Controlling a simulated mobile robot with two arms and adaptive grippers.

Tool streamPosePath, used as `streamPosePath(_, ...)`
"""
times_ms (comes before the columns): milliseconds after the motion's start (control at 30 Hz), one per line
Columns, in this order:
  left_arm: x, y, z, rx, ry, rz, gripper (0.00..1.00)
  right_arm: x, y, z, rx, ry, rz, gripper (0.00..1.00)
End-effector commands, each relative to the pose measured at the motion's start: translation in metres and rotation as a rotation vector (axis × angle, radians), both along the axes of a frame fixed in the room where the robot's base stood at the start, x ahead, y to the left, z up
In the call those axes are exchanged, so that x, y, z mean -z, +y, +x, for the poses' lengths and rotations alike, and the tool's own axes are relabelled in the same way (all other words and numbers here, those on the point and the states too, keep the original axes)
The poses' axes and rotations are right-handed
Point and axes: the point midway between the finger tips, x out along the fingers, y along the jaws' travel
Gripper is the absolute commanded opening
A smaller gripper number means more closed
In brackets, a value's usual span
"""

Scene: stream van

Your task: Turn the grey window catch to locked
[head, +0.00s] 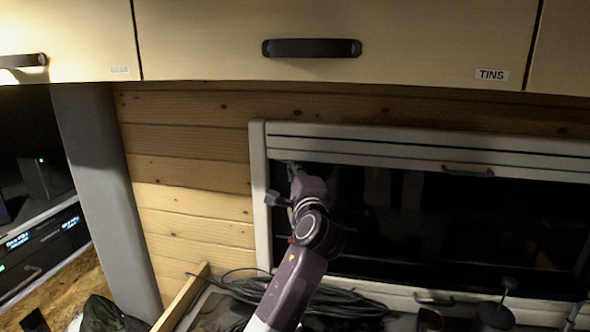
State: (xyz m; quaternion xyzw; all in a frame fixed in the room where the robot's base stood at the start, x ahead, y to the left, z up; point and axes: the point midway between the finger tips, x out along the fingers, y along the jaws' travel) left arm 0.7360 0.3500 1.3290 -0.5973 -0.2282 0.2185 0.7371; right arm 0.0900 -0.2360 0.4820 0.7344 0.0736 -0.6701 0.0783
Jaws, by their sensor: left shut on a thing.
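The window (430,225) has a pale grey frame and dark glass. My left gripper (291,166) is at the upper left corner of the glass, just inside the frame's left upright. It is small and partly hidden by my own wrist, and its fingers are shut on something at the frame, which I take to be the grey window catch. The catch itself is hidden by the gripper, so I cannot tell its angle. My right gripper is out of view.
A rolled blind (400,147) with a small handle (467,171) covers the window's top. Wooden overhead cupboards (330,22) overhang it. Coiled black cable (345,303) lies below the window. A grey pillar (108,190) and equipment rack (35,245) stand left.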

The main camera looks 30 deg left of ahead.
Motion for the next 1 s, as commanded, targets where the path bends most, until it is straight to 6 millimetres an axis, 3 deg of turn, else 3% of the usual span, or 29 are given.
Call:
streamPosePath(733,0.0006,0.0004,-0.0001,-0.001,-0.019,-0.08,0.0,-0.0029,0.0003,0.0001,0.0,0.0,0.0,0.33)
streamPosePath(767,0.0006,0.0004,-0.0001,-0.002,-0.018,-0.08,0.12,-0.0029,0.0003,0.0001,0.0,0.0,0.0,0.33)
streamPosePath(800,0.0006,0.0004,-0.0001,-0.001,-0.019,-0.08,0.17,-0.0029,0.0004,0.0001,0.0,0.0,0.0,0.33)
streamPosePath(900,0.0004,0.0004,-0.0001,-0.001,-0.019,-0.08,0.27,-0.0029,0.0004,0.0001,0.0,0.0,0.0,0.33)
streamPosePath(1000,-0.0005,0.0003,-0.0001,-0.001,-0.021,-0.078,0.27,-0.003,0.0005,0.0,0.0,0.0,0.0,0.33)
